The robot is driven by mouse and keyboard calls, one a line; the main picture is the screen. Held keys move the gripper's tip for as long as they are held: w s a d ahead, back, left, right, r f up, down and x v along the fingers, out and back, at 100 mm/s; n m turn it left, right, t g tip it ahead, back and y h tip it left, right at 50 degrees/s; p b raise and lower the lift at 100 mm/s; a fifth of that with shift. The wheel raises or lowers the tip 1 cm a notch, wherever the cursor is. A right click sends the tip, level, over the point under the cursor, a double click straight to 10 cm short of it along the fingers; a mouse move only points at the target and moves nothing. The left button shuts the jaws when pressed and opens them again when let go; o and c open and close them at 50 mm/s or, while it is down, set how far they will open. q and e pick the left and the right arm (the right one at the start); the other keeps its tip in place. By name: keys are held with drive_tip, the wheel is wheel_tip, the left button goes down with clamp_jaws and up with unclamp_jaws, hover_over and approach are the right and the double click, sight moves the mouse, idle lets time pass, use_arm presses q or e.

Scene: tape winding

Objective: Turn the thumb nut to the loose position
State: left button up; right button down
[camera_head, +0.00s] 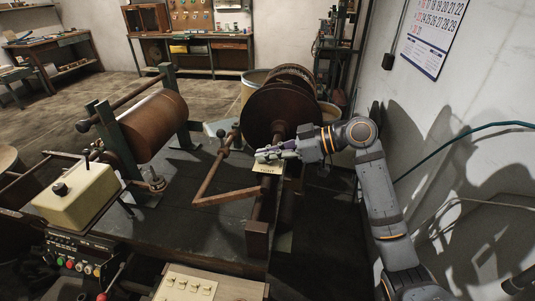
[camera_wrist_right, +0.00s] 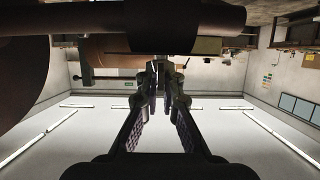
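The thumb nut itself is too small or hidden to make out. My right gripper (camera_head: 264,154) reaches in from the right, at the front of the large dark brown reel (camera_head: 280,112), beside its shaft. In the right wrist view, the gripper (camera_wrist_right: 160,72) has its fingertips close together with a narrow gap, right by a dark cylindrical part (camera_wrist_right: 163,32). I cannot tell whether they grip something there. A small cream label card (camera_head: 267,169) sits just below the gripper in the head view. My left gripper is not in view.
A brown roll (camera_head: 153,124) stands in a frame on the left of the machine bench (camera_head: 170,240). A rusty bent arm (camera_head: 218,185) lies left of my right gripper. A cream box (camera_head: 76,193) and a button panel (camera_head: 75,262) are at the front left. A wall (camera_head: 470,120) stands at right.

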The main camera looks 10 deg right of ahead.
drive_tip(key=c, duration=1.5)
unclamp_jaws()
drive_tip(key=shift+d, duration=0.1)
drive_tip(key=v, duration=1.2)
